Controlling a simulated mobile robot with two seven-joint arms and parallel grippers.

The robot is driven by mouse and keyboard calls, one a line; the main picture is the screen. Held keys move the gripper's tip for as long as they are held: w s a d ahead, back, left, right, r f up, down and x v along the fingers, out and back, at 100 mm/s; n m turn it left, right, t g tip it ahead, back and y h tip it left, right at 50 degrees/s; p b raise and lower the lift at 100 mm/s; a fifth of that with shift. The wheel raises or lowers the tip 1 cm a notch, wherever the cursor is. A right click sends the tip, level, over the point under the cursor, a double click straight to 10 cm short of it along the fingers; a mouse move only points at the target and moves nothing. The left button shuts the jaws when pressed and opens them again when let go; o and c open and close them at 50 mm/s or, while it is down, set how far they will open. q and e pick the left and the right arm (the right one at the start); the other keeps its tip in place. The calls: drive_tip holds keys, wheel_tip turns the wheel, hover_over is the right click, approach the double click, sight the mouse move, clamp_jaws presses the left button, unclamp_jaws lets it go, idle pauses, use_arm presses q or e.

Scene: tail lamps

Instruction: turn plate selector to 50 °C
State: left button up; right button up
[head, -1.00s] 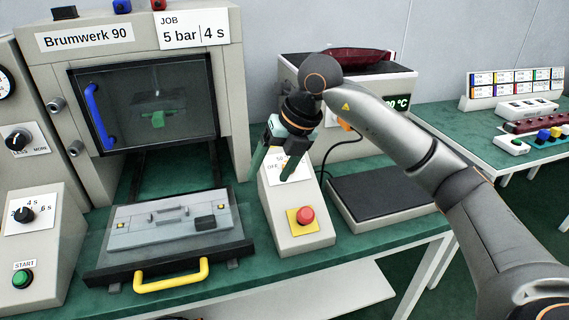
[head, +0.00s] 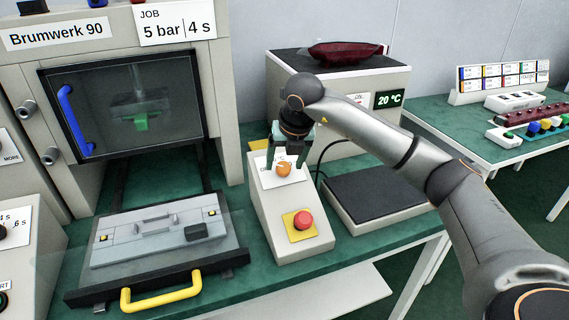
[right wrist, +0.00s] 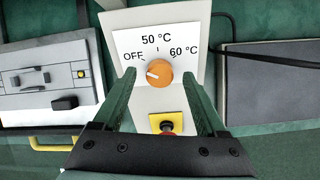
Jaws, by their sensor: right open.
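The plate selector is an orange knob (head: 284,170) on a sloped grey console (head: 270,212). In the right wrist view the knob (right wrist: 159,73) sits below a label (right wrist: 157,45) marked OFF, 50 °C and 60 °C. Its white pointer mark lies on the left side, toward OFF. My right gripper (head: 286,162) is open, with its fingers pointing down at the knob. In the right wrist view the green fingers (right wrist: 158,82) stand to the left and right of the knob, with gaps; I cannot tell how far they are above it. My left gripper is not in view.
A red mushroom button (head: 303,220) on a yellow plate is nearer on the same console. A dark flat plate (head: 375,195) lies to the right, with a cable behind it. A display (head: 389,99) reads 20 °C. A fixture tray with a yellow handle (head: 161,292) is at left.

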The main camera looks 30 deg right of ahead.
drive_tip(key=shift+w+f, duration=0.2)
drive_tip(key=shift+f, duration=0.3)
clamp_jaws()
idle(0.3)
